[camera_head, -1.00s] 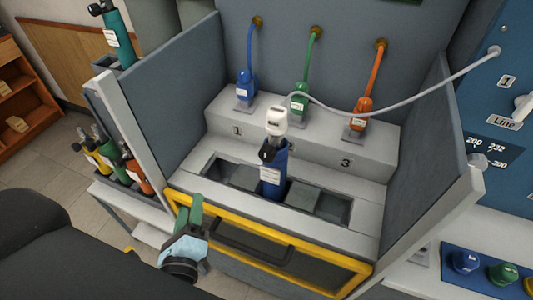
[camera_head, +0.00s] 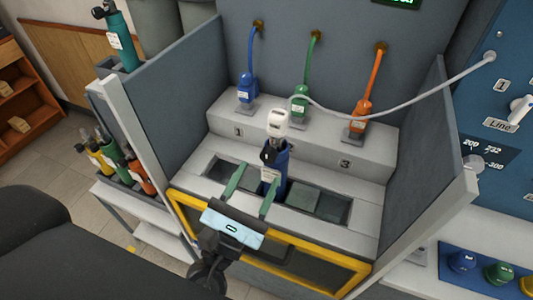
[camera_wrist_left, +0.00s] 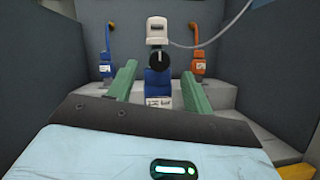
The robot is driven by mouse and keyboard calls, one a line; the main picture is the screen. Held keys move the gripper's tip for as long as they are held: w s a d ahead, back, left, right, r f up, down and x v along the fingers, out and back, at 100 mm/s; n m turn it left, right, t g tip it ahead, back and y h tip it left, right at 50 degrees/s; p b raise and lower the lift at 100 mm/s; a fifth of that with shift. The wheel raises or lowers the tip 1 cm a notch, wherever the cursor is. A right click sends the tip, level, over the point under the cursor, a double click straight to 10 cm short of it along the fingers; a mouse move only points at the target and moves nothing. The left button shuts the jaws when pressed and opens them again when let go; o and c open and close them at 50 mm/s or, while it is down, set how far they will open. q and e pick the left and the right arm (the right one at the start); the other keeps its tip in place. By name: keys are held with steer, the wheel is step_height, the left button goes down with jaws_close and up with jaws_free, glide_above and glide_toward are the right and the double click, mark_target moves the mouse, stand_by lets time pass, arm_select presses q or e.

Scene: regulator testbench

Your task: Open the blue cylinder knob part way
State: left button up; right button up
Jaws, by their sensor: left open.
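The blue cylinder (camera_head: 281,174) stands upright in the middle slot of the bench trough. A white regulator (camera_head: 277,122) sits on top of it, with a hose running off to the right. Its black knob (camera_head: 267,154) faces the front. In the left wrist view the black knob (camera_wrist_left: 158,60) is round and sits between and beyond my finger tips, apart from them. My left gripper (camera_head: 250,190) is open and empty, in front of the cylinder, with its green fingers pointing at it. My right gripper is not in view.
Blue (camera_head: 246,90), green (camera_head: 299,100) and orange (camera_head: 359,118) regulators stand on the raised step behind. Grey side walls (camera_head: 420,165) enclose the bench. A yellow frame (camera_head: 310,257) edges its front. More cylinders (camera_head: 112,158) stand outside at left.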

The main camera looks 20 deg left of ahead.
mark_target(266, 160)
arm_select(q)
steer(key=p+x, duration=0.1)
steer(key=x, duration=0.3)
steer(key=shift+r, duration=0.2)
steer(key=shift+w+r, duration=0.1)
steer(key=shift+w, duration=0.65)
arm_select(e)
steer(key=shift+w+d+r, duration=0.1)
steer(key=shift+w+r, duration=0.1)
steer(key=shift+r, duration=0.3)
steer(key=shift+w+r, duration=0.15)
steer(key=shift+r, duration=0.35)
arm_select(q)
steer(key=c, duration=1)
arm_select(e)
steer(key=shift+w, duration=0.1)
